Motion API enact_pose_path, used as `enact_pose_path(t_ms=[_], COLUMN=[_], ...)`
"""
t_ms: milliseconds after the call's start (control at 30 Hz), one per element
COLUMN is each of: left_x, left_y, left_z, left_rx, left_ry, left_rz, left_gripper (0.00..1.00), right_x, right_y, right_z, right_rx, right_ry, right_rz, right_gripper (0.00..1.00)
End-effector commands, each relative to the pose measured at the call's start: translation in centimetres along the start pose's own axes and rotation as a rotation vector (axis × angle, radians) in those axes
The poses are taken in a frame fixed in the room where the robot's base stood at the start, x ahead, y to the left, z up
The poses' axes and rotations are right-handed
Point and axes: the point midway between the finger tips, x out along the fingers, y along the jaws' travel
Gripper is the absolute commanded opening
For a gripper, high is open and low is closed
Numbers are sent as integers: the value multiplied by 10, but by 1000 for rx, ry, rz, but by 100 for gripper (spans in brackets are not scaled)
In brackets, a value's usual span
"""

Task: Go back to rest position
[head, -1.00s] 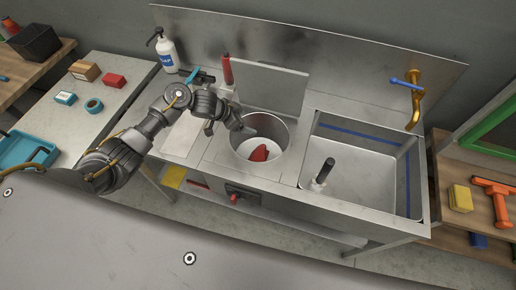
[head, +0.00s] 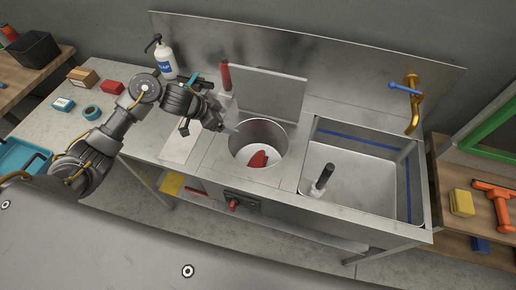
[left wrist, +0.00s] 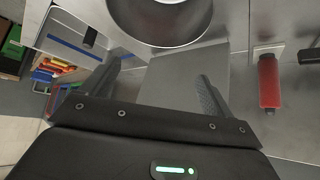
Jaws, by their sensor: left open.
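My left gripper (head: 222,127) is just left of the round metal pot or basin (head: 277,137) in the steel counter, in the head view. In the left wrist view the gripper (left wrist: 153,82) shows its two fingers spread apart with nothing between them. The basin's rim (left wrist: 190,42) shows beyond the fingers there. A red object (head: 258,159) lies inside the basin. My right gripper is in neither view.
A steel panel (head: 270,88) stands upright behind the basin, with a red-handled tool (head: 226,76) beside it. A white pump bottle (head: 164,58) stands behind my arm. A rectangular sink (head: 350,188) with a gold tap (head: 412,108) is at the right.

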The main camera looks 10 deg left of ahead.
Motion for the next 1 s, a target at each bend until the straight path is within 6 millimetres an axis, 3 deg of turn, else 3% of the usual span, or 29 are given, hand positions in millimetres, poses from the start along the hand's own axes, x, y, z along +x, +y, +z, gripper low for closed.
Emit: enact_pose_path(t_ms=[333,567,700,1000], left_x=[7,35,21,-30], left_y=[8,70,110,169], left_z=[1,14,50,136], left_rx=[10,2,-119,-378], left_ry=[13,102,59,-164], left_rz=[-12,-180,-326,-414], left_gripper=[87,87,87,87], right_x=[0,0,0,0], right_y=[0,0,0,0], right_z=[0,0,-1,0], right_rx=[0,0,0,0], right_ry=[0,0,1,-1], right_rz=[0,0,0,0], right_gripper=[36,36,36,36])
